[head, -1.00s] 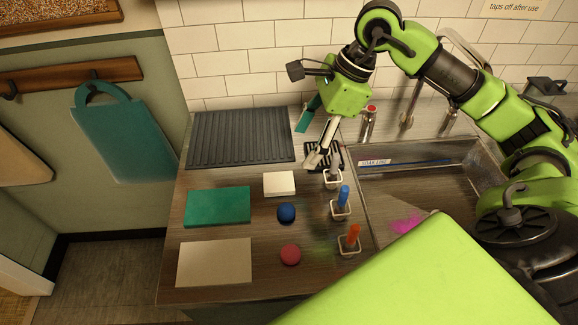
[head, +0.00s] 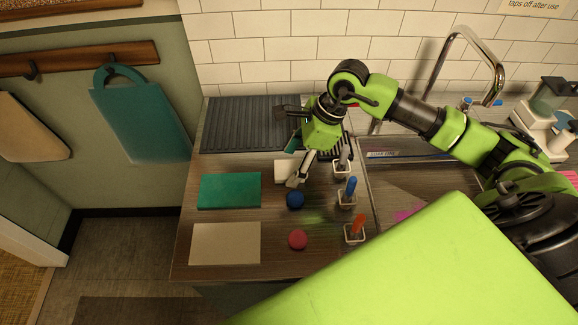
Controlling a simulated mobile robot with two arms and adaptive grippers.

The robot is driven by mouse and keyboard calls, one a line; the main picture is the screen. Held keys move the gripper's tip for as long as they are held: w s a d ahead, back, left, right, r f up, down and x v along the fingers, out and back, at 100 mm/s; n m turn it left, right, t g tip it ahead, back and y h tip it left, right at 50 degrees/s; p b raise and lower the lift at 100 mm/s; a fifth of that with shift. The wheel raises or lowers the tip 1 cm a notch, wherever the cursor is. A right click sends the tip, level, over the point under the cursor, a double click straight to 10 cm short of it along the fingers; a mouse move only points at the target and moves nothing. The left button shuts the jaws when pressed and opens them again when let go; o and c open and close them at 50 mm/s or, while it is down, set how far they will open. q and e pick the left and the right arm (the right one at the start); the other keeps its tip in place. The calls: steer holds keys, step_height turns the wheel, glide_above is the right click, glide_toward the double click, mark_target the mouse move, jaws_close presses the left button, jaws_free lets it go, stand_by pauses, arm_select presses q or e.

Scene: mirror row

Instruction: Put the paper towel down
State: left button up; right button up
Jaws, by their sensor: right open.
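A small flat white square (head: 282,173) lies on the counter between the green board and the brushes. It may be the paper towel; I cannot tell for certain. My right gripper (head: 298,183) is open, pointing down, with its fingertips at the square's right front edge. The gripper hides part of the square. I cannot tell whether they touch. A teal piece (head: 293,145) shows beside the right wrist; its link to the gripper is unclear. My left gripper is not in view.
On the counter (head: 275,260) are a green board (head: 229,190), a beige board (head: 225,244), a blue ball (head: 295,200), a red ball (head: 298,240), and brushes in holders (head: 347,199). A ridged black mat (head: 235,125) lies behind; the sink (head: 395,180) is right.

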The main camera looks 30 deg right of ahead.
steer(key=shift+w+a+f, duration=0.1)
steer(key=shift+a+f, duration=0.1)
steer(key=shift+f, duration=0.45)
steer(key=c, duration=0.9)
steer(key=shift+o, duration=0.2)
steer(key=shift+r, duration=0.15)
